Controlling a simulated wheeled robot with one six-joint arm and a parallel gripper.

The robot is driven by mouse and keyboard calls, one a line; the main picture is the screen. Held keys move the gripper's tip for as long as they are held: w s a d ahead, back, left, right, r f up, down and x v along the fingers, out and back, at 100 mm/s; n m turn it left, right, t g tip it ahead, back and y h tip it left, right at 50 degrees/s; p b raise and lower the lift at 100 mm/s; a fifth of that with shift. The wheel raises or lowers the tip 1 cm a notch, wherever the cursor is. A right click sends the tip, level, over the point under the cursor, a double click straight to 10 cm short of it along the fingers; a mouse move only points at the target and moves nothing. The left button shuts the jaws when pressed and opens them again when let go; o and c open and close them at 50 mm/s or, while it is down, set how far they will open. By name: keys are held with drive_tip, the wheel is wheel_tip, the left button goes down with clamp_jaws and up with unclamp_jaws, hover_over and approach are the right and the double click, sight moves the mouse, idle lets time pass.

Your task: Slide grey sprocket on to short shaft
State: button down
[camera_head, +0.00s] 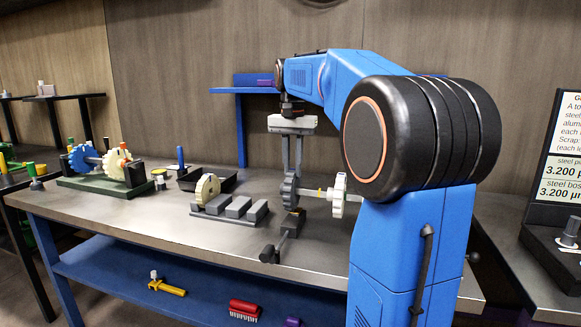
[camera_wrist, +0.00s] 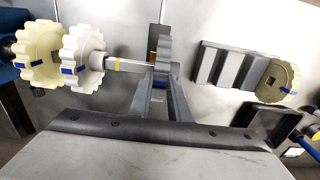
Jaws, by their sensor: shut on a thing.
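My gripper (camera_head: 292,172) points down and is shut on the grey sprocket (camera_head: 289,193), which stands on edge between the fingers. The wrist view shows the gripper (camera_wrist: 161,82) with the grey sprocket (camera_wrist: 163,52) edge-on. The short shaft (camera_wrist: 136,66) is a thin horizontal metal rod with a yellow band (camera_wrist: 117,64). Its free end meets the side of the grey sprocket in both views. I cannot tell whether the end is inside the bore. A white sprocket (camera_head: 339,195) sits on the shaft's other end, with a cream sprocket (camera_wrist: 38,52) beyond it in the wrist view.
A dark clamp with a handle (camera_head: 270,255) is on the bench below the sprocket. Left of it, a rack of grey blocks (camera_head: 238,207) holds a cream gear (camera_head: 207,189). A green stand (camera_head: 105,180) with blue and cream gears is at far left. The front bench surface (camera_head: 170,222) is clear.

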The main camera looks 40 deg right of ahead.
drive_tip(key=shift+s+d, duration=1)
drive_tip(key=shift+s, duration=0.3)
drive_tip(key=shift+s+d, duration=1)
drive_tip(key=shift+s, duration=0.25)
drive_tip(key=c, duration=1.6)
unclamp_jaws()
drive_tip(key=shift+o, duration=0.2)
wheel_tip(320, 180, up, 17)
drive_tip(key=shift+a+r, duration=0.15)
drive_tip(key=shift+r, duration=0.05)
drive_tip(key=shift+s, duration=0.15)
